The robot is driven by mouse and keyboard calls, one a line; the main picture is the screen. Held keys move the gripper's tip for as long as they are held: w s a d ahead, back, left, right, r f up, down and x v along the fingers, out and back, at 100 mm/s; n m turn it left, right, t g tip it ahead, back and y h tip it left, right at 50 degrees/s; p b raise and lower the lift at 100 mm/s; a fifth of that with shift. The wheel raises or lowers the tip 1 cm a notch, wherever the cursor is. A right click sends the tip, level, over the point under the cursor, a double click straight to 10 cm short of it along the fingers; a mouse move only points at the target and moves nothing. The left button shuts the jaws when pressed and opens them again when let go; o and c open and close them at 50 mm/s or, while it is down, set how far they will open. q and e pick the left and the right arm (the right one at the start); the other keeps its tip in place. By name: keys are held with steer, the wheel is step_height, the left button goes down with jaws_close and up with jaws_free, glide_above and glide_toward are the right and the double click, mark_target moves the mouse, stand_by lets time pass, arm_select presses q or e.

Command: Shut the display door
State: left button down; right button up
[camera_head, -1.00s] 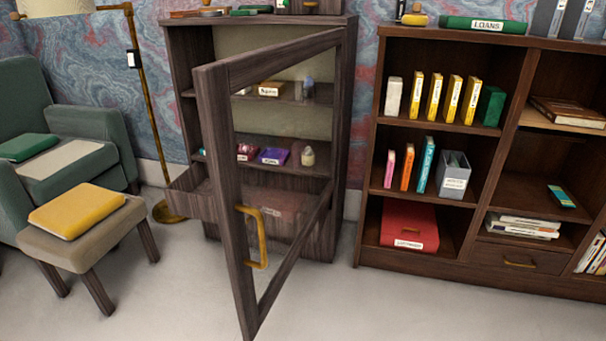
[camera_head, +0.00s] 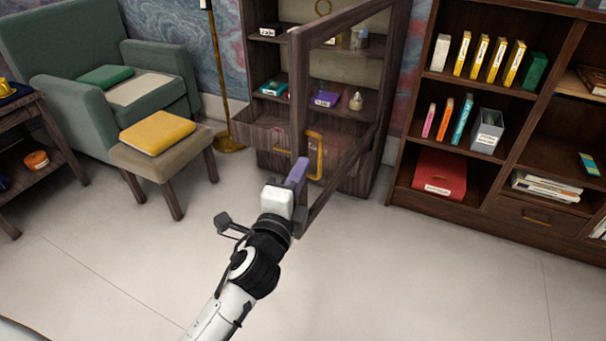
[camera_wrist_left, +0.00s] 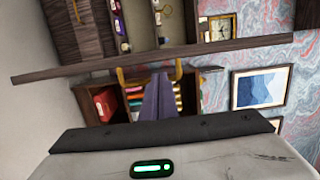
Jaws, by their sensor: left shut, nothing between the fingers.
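The display door (camera_head: 298,105) is a dark wood frame with a clear middle. It stands swung open in front of the display cabinet (camera_head: 393,75), with a yellow handle (camera_head: 319,158) on its free-edge post. In the left wrist view the door (camera_wrist_left: 215,50) crosses the picture as a long wooden bar, with the handle (camera_wrist_left: 179,69) beneath it. My left gripper (camera_head: 299,170) is shut and empty, beside the lower part of the post near the handle. Its purple-grey fingers (camera_wrist_left: 159,95) point toward the door; I cannot tell whether they touch it. My right gripper is out of view.
A drawer (camera_head: 256,133) sticks out of the cabinet's lower left. A bookcase (camera_head: 407,150) stands at right. A footstool (camera_head: 180,160) with a yellow cushion and a green armchair (camera_head: 60,55) stand left. The floor (camera_head: 420,270) in front is clear.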

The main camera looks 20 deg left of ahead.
mark_target(309, 152)
arm_select(q)
steer(key=w, duration=0.6)
steer(key=shift+w+a, duration=0.3)
steer(key=shift+w, duration=0.05)
